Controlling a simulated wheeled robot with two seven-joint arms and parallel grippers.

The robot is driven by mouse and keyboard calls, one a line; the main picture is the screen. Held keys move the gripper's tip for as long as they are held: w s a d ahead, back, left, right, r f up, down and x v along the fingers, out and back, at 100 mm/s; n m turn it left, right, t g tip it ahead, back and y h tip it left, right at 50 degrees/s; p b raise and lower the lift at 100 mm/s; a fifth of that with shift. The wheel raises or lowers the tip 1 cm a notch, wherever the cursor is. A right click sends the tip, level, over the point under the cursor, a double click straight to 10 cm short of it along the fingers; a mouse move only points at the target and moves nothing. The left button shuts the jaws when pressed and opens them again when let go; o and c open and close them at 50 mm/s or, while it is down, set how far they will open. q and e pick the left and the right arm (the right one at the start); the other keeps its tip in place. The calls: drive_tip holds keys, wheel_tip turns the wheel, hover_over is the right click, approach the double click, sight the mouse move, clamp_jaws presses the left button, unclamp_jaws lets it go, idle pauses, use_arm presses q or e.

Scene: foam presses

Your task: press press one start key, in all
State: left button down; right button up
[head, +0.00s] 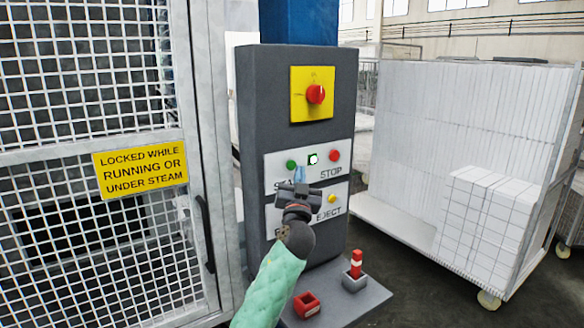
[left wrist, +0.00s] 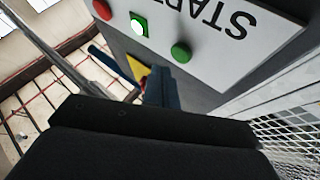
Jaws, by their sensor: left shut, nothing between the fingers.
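The green start key (head: 291,165) is on the upper white plate of the dark grey control post (head: 262,110), left of a lit green-white lamp (head: 312,159) and the red stop button (head: 334,155). My left gripper (head: 300,174) is shut and empty in front of this plate, just below and right of the start key, hiding part of the START lettering. In the left wrist view the plate appears upside down; the start key (left wrist: 181,52) is close to the blue fingertips (left wrist: 157,75). I cannot tell how far the tips are from the panel. My right gripper is not in view.
A red emergency button (head: 315,94) on a yellow plate is above. A yellow button (head: 332,198) is on the lower plate. A ledge (head: 372,296) below carries a red-white peg (head: 355,262) and a red socket (head: 306,304). A mesh gate (head: 85,240) stands left, a foam cart (head: 395,212) right.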

use_arm(q)
drive_tip(key=s+d, duration=0.2)
drive_tip(key=s, duration=0.1)
drive_tip(key=shift+s+d+b, duration=0.2)
drive_tip(key=shift+b, duration=0.1)
idle(0.5)
